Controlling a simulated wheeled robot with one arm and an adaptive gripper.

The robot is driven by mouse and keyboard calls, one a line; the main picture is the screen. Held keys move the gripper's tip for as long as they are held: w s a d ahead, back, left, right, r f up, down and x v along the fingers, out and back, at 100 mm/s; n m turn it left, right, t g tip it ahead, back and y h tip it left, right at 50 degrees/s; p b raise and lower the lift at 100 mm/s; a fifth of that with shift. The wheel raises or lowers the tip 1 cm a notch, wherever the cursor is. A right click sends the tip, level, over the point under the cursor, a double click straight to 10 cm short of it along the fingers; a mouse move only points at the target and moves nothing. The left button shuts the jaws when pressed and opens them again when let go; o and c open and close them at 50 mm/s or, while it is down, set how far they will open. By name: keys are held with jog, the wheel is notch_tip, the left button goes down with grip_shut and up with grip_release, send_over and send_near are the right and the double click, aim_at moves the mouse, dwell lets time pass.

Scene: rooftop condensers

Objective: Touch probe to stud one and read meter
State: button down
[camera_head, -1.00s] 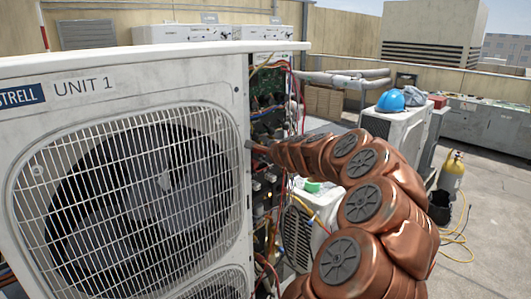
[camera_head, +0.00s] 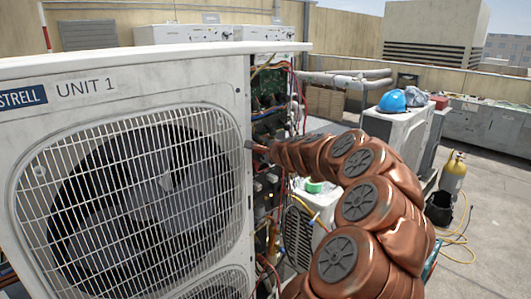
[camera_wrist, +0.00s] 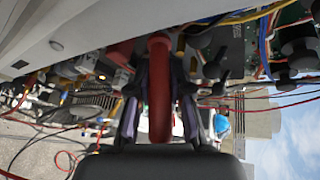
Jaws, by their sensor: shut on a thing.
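My gripper (camera_wrist: 160,110) is shut on a red probe (camera_wrist: 159,85) in the wrist view. The probe points away from my gripper toward the open electrical bay (camera_head: 270,120) of Unit 1. In the head view my copper-coloured arm reaches to the bay's edge, and the fingers are hidden there. The bay shows a green circuit board (camera_head: 268,80), dark components and coloured wires. In the wrist view the probe's tip is not clear, so I cannot tell whether it touches a stud. I cannot make out the meter display.
The Unit 1 casing (camera_head: 120,65) with its fan grille stands close on the left. Loose wires hang across the bay. Behind on the right are a condenser with a blue helmet (camera_head: 391,101) and a yellow cylinder (camera_head: 453,172). Rooftop floor on the right is partly clear.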

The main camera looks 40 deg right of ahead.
dwell(0.7)
jog(key=s, duration=0.7)
jog(key=shift+b, duration=0.4)
dwell(0.4)
jog(key=shift+w, duration=0.1)
dwell(0.5)
